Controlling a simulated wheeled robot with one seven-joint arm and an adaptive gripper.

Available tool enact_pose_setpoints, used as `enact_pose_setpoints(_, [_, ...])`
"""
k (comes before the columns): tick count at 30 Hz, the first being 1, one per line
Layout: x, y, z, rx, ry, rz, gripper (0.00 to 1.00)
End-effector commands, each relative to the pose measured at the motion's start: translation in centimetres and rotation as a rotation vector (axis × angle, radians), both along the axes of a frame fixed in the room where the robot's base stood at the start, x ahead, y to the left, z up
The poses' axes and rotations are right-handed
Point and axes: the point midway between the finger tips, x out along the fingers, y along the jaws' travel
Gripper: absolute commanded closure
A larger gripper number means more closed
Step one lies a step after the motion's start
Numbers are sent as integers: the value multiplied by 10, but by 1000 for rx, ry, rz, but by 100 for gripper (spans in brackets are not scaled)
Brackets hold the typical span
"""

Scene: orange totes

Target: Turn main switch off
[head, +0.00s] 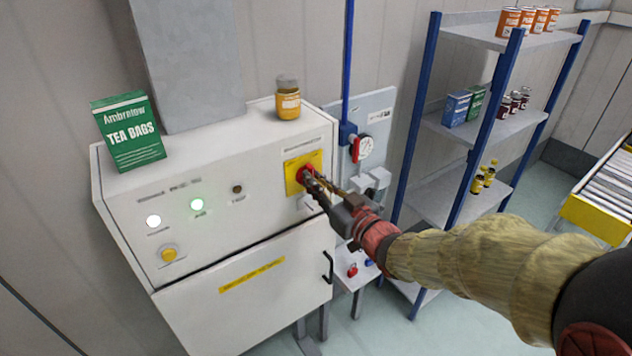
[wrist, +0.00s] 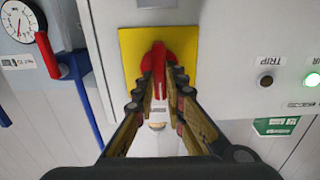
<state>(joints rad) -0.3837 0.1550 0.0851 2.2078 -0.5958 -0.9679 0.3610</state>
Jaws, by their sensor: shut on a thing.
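The main switch is a red rotary handle (wrist: 158,62) on a yellow plate (wrist: 128,45), on the front of a white control cabinet (head: 246,219). In the head view the red handle (head: 305,175) shows at the cabinet's upper right, partly hidden by my gripper. My gripper (head: 311,178) reaches it from the right. In the wrist view its two fingers (wrist: 159,78) are closed on either side of the red handle, which points down between them. The fingertips cover part of the handle.
White lamps (head: 197,204) are lit on the panel. A pressure gauge (head: 364,146) and blue pipe (head: 347,60) are right of the cabinet. A blue-framed shelf (head: 508,125) stands further right.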

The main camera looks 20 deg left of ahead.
Motion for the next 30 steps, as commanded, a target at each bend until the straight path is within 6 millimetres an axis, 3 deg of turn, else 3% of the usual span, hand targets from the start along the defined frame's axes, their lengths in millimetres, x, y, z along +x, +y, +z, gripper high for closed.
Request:
enact_pose_setpoints(11, [-1, 1, -4, -103, -127, 0, 100])
enact_pose_setpoints(30, [-4, 3, -7, -493, -580, -1, 100])
